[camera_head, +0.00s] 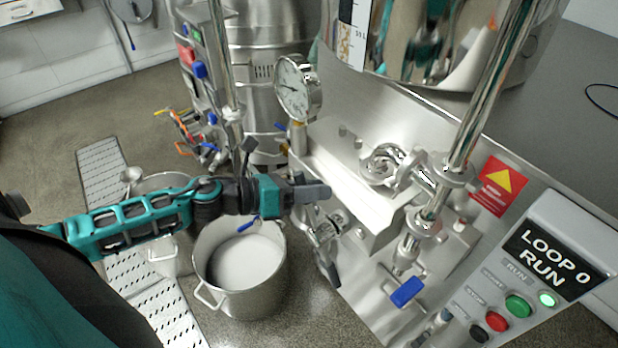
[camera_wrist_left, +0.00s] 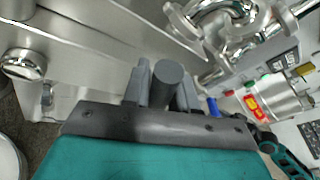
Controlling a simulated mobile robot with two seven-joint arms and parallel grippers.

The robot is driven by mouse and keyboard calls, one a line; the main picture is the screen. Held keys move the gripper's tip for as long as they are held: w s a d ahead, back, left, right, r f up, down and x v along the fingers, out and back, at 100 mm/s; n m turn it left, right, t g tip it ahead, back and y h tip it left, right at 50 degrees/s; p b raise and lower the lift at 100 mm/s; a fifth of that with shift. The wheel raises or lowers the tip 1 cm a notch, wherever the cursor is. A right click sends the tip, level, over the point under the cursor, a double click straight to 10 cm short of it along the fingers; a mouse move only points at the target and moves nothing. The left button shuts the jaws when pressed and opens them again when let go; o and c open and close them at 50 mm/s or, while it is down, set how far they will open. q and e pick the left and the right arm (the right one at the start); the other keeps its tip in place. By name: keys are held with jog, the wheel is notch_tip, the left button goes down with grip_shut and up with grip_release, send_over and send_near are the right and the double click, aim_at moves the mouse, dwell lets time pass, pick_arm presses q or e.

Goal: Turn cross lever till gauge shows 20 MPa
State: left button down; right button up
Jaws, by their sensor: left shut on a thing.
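The round pressure gauge (camera_head: 298,88) has a white dial and stands on the machine block, above and behind my left gripper in the head view. Its needle reading is too small to tell. My left gripper (camera_head: 312,192) reaches in from the left to the front of the steel block (camera_head: 352,172). In the left wrist view its fingers (camera_wrist_left: 164,88) are shut on a dark grey round bar (camera_wrist_left: 168,82), seen end-on, which looks like one arm of the cross lever. My right gripper is not in view.
A steel pot (camera_head: 246,305) with white contents stands on the floor below my left arm. Bent steel pipes (camera_head: 390,165) and a blue-handled valve (camera_head: 407,292) lie to the right. A control panel (camera_head: 548,262) reads LOOP 0 RUN.

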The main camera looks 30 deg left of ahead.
pick_arm(q)
jog(key=shift+s+d+r+m+p, duration=0.2)
jog(key=shift+d+m+p, duration=0.2)
jog(key=shift+p, duration=0.1)
jog(key=c, duration=1)
grip_release()
jog(key=shift+a, duration=0.1)
jog(key=shift+s+a, duration=0.4)
jog(key=shift+s, duration=0.05)
jog(key=v, duration=1.1)
jog(key=shift+s+r, duration=0.25)
jog(key=shift+r, duration=0.15)
